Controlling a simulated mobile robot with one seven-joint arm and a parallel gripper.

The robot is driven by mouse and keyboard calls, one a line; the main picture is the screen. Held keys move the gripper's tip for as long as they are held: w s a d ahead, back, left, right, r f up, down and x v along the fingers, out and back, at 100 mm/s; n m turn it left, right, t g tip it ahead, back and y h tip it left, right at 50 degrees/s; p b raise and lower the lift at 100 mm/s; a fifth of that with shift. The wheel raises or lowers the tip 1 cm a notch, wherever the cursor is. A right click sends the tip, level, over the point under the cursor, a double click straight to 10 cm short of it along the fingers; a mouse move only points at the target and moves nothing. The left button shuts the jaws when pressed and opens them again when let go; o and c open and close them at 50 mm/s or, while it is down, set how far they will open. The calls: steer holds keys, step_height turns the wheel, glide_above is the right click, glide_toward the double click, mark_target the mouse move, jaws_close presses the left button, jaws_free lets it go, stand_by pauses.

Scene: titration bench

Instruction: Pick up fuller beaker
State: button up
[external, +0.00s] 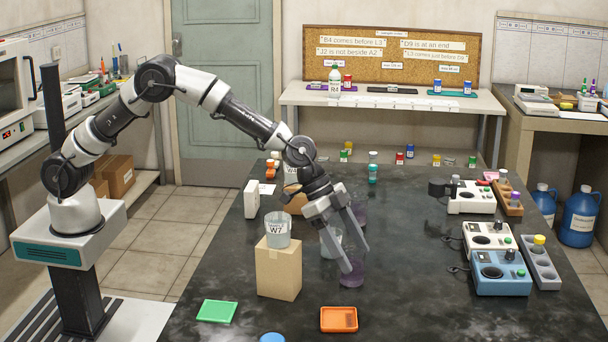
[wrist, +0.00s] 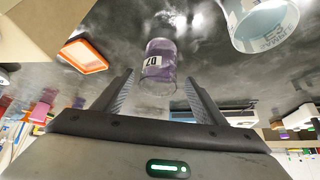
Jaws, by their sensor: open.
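A clear beaker with purple liquid (external: 352,275) stands on the dark bench, low in the external view. In the wrist view this purple beaker (wrist: 159,62) carries a white label and lies just beyond and between the fingertips. My gripper (external: 357,260) is open and empty, reaching down at this beaker; in the wrist view its fingers (wrist: 160,84) are spread to either side. A second purple beaker (external: 360,214) stands farther back, partly hidden by my gripper. A pale beaker (external: 328,243) stands behind the fingers. I cannot compare the fill levels surely.
A beaker labelled W7 (external: 278,233) sits on a cardboard box (external: 279,272) left of my gripper. An orange tray (external: 339,320) lies in front, also in the wrist view (wrist: 83,56). Instruments (external: 497,240) line the right side. The bench between is clear.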

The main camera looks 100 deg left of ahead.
mark_target(362, 271)
steer(key=x, duration=0.5)
steer(key=shift+d+f, duration=0.15)
steer(key=c, duration=1.2)
steer(key=shift+r, duration=0.2)
